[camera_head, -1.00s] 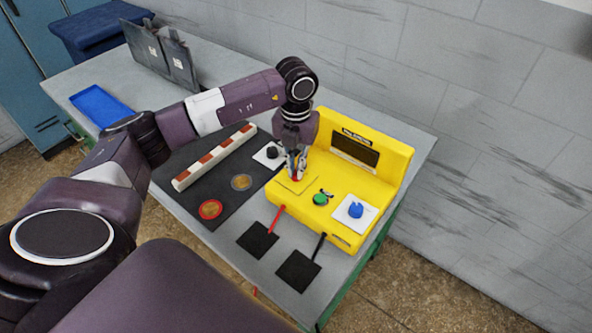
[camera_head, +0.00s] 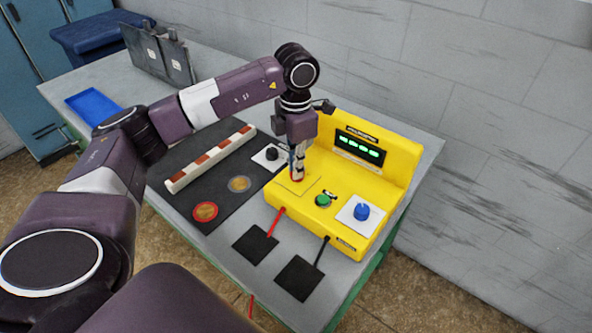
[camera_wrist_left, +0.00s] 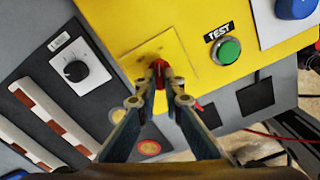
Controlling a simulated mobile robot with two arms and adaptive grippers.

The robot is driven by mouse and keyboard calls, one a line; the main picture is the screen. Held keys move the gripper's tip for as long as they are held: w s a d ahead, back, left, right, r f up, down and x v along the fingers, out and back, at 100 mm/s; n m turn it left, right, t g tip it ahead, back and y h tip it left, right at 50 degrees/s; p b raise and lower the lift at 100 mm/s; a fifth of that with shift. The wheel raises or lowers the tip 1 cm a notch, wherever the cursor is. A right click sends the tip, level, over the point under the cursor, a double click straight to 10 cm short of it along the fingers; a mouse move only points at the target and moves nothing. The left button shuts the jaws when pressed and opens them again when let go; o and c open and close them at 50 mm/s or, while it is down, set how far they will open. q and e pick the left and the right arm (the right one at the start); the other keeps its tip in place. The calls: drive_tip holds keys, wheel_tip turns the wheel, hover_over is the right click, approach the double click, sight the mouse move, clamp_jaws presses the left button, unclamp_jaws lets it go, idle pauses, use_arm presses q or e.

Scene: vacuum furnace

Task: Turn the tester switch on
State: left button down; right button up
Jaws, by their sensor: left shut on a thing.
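The yellow tester (camera_head: 345,205) stands on the table, and its display (camera_head: 359,147) is lit with green characters. My left gripper (camera_head: 297,177) is over the left part of the tester's top. In the left wrist view its fingers are shut on the red switch (camera_wrist_left: 158,72), which sits on a square yellow plate (camera_wrist_left: 150,55). The fingers hide part of the switch. A green button (camera_head: 323,200) marked TEST sits to the right of it, and a blue knob (camera_head: 362,211) on a white plate is farther right. My right gripper is not in view.
A black knob on a white plate (camera_head: 270,156) is left of the tester. A red-and-white bar (camera_head: 212,157) and two round discs (camera_head: 206,211) lie on a black mat. Two black pads (camera_head: 299,277) lie in front. A blue tray (camera_head: 93,103) is at the far left.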

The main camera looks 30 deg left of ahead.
use_arm(q)
drive_tip(key=shift+w+m, duration=0.1)
drive_tip(key=shift+m, duration=0.3)
drive_tip(key=c, duration=2.1)
unclamp_jaws()
wheel_tip(320, 180, up, 12)
drive_tip(key=shift+r, duration=0.1)
